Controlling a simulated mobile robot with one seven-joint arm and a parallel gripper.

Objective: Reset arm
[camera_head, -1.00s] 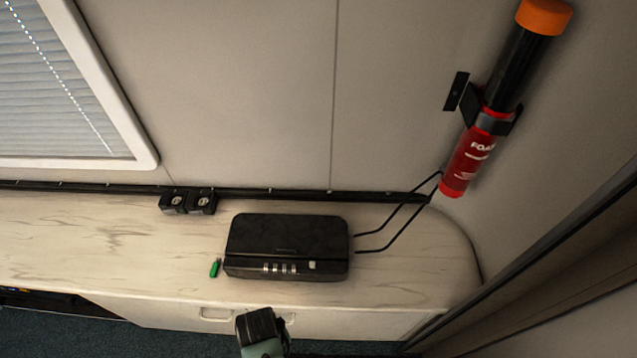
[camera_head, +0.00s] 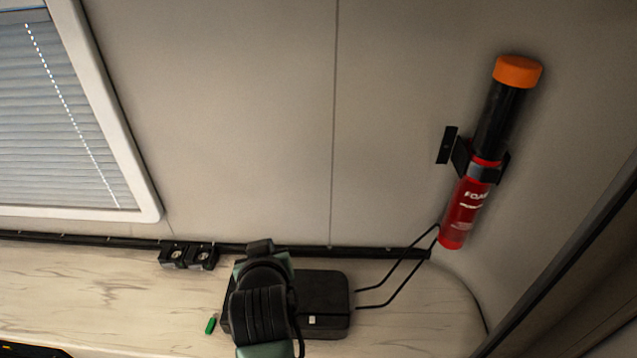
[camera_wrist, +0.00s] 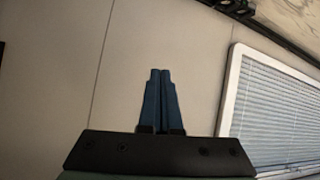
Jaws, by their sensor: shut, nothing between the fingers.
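My gripper (camera_wrist: 160,75) shows in the wrist view with its two blue fingers side by side and touching, shut and empty. Behind the fingers is bare wall, and nothing is near their tips. In the head view my arm rises from the bottom middle and stands in front of the black box; the fingers themselves cannot be made out there.
A black box (camera_head: 325,290) sits on the counter (camera_head: 100,290), partly hidden by my arm. A small green object (camera_head: 210,324) lies left of it. Black sockets (camera_head: 188,255) are along the wall. A red extinguisher (camera_head: 465,205) hangs at right. A blind-covered window (camera_head: 55,120) is at left.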

